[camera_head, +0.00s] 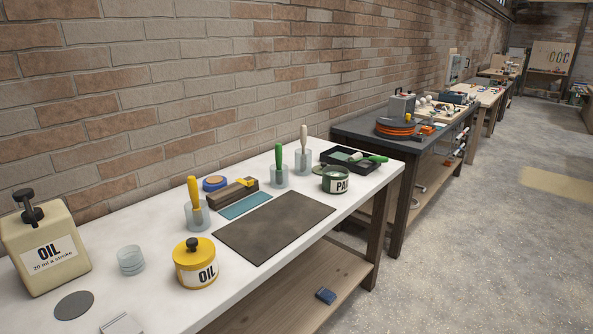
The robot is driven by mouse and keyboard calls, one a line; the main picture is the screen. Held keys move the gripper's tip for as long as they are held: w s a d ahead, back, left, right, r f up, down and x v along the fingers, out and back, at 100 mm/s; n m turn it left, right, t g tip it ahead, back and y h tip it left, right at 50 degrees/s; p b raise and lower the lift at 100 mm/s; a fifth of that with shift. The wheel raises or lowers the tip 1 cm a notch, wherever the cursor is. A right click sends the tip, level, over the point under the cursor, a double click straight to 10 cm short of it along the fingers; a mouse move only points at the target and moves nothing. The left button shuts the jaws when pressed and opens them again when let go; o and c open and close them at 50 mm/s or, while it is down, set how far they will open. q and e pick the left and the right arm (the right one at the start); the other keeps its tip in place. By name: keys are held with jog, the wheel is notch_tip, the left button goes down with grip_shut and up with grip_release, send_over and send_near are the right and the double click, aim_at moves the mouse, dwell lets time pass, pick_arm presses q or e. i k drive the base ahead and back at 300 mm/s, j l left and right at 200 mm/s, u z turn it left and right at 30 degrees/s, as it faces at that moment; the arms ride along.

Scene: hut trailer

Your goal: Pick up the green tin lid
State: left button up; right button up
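A dark green tin (335,181) with a white label reading "PA" stands upright on the white table (140,217), near its far right end. A flat green piece that looks like the tin's lid (319,170) shows just behind and left of the tin. It is small and partly hidden by the tin, so I cannot tell whether it lies flat on the table. Neither of my grippers is in view.
A black tray (346,153) with a green-handled roller is behind the tin. Glass jars with a white-handled brush (303,146) and a green-handled brush (279,164) stand left. A dark mat (274,226) lies in front. A yellow oil tin (195,265) is nearer.

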aim_at(318, 169)
jog(key=i+l+u, duration=0.6)
jog(key=l+u, duration=0.2)
jog(key=l, duration=0.15)
